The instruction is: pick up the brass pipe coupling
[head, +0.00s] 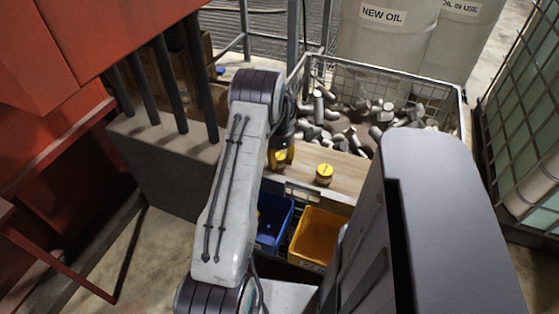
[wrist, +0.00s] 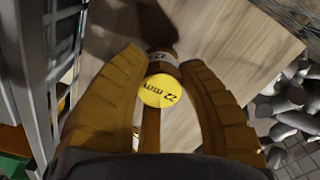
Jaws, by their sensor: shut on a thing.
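My gripper (head: 282,160) is over the wooden bench top in the head view, with its orange-brown fingers pointing down. In the wrist view my gripper (wrist: 162,65) is shut on a small piece that I take for the brass pipe coupling (wrist: 160,92). Its round yellow end, marked 22 mm, faces the camera, and a white label shows beyond it. The fingers hide much of its sides. In the head view the arm and fingers mostly hide it. I cannot tell whether it touches the bench.
A similar yellow-topped piece (head: 325,173) stands on the bench to the gripper's right. A wire basket (head: 462,112) of grey metal parts is behind it. Blue (head: 272,222) and yellow (head: 318,235) bins sit below the bench front. Dark upright bars (head: 172,85) stand left.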

